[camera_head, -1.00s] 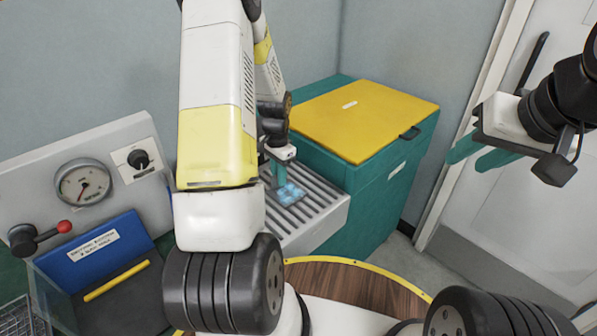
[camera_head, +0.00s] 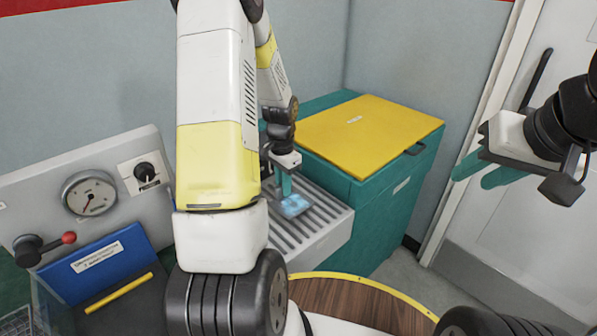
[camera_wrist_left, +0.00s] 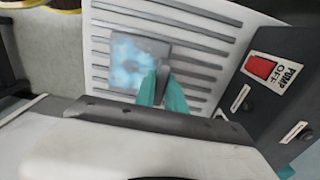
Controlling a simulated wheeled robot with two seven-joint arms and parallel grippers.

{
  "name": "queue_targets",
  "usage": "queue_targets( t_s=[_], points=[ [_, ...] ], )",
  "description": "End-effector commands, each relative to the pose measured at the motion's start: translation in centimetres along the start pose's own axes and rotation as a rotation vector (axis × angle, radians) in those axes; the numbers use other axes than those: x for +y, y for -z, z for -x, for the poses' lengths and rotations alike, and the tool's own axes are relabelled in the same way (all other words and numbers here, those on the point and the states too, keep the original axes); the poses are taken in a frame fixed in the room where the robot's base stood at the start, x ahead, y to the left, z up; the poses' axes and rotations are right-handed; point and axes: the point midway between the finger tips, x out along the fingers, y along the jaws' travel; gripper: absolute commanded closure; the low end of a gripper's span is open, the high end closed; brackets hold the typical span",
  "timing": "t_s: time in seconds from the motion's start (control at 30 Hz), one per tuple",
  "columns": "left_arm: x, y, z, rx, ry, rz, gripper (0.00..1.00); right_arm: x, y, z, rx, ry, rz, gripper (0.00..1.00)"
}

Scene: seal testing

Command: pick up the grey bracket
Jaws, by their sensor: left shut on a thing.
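The grey bracket (camera_head: 294,206) is a small flat square plate with a pale blue glow on its face, over the ribbed rack at the centre. It also shows in the left wrist view (camera_wrist_left: 125,62). My left gripper (camera_head: 285,188) points down at it, teal fingers shut on a raised part of the bracket; the fingertips (camera_wrist_left: 162,88) meet at its right side in the wrist view. I cannot tell whether the plate touches the ribs. My right gripper (camera_head: 480,172) is open and empty at the far right, in the air before the door.
The ribbed rack (camera_head: 318,228) adjoins a teal cabinet with a yellow lid (camera_head: 360,130). A gauge panel (camera_head: 40,190), a red-knobbed lever (camera_head: 45,247) and a blue labelled panel (camera_head: 95,265) stand at left. The wrist view shows a red pump switch (camera_wrist_left: 262,67) beside the rack.

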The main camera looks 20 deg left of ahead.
Motion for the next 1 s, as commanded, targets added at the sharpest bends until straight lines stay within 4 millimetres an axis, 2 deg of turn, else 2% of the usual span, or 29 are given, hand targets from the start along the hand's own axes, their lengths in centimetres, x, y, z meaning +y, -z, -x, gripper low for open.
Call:
queue_targets(
  t_s=[0.3,0.5,0.7,1.0],
  points=[
    [6.3,-4.5,0.9,0.002,0.002,-0.004,1.0,0.0,0.0,0.0,0.0,0.0,0.0,0.64],
    [9.4,-6.7,1.1,0.003,0.002,-0.003,1.0,0.0,0.0,0.0,0.0,0.0,0.0,0.64],
    [10.9,-7.8,1.3,0.003,0.003,-0.002,1.0,0.0,0.0,0.0,0.0,0.0,0.0,0.64],
    [11.2,-8.0,1.3,0.003,0.003,0.0,1.0,0.0,0.0,0.0,0.0,0.0,0.0,0.64]
  ],
)
